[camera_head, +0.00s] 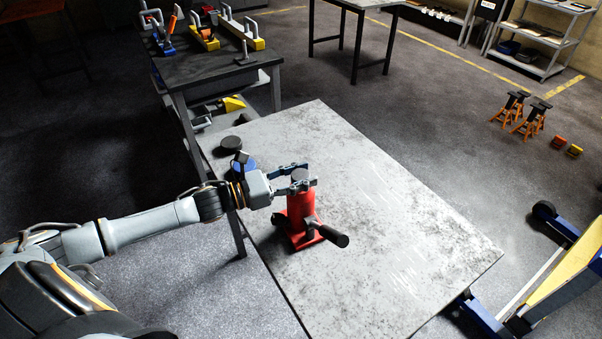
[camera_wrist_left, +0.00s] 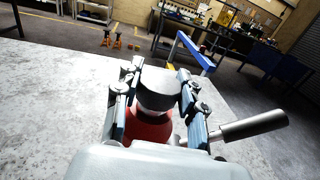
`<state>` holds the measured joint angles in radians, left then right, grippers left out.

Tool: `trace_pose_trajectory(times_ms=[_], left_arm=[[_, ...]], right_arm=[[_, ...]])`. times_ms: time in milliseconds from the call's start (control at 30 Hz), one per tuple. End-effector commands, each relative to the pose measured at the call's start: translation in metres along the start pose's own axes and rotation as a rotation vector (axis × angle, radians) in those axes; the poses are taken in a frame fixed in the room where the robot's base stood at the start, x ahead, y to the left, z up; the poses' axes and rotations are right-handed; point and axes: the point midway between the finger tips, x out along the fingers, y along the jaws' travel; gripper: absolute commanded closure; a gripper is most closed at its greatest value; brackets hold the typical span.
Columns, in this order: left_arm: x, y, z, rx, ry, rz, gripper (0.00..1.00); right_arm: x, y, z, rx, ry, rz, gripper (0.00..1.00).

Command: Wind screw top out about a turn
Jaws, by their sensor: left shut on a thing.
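A red bottle jack (camera_head: 301,216) stands upright on the grey metal-topped table (camera_head: 390,225). Its dark grey round screw top (camera_head: 299,175) is at its upper end. My left gripper (camera_head: 298,181) reaches in from the left, with its fingers on both sides of the screw top and shut on it. In the left wrist view the screw top (camera_wrist_left: 157,88) sits between the two fingers, above the red body (camera_wrist_left: 148,130). The jack's dark handle socket (camera_head: 338,238) points to the front right, and it also shows in the wrist view (camera_wrist_left: 252,125). My right gripper is not in view.
A black round puck (camera_head: 231,144) and a blue round thing (camera_head: 243,166) lie at the table's left edge, close to my left wrist. A dark workbench (camera_head: 205,65) with tools stands behind. Orange axle stands (camera_head: 531,120) are on the floor at right. The table's right half is clear.

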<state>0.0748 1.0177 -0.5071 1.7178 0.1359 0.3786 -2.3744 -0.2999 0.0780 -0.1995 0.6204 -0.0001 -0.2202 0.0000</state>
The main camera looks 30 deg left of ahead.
Motion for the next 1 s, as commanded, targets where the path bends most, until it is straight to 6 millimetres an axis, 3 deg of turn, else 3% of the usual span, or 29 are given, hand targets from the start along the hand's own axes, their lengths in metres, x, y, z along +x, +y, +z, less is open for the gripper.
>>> trace_pose_trajectory(times_ms=[467, 1000], left_arm=[[0.000, -0.001, 0.000, -0.010, -0.005, 0.392, 0.92], [0.001, 0.000, -0.004, -0.010, -0.002, 0.882, 0.92]], right_arm=[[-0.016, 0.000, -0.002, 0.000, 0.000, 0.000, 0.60], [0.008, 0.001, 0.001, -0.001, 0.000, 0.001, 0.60]])
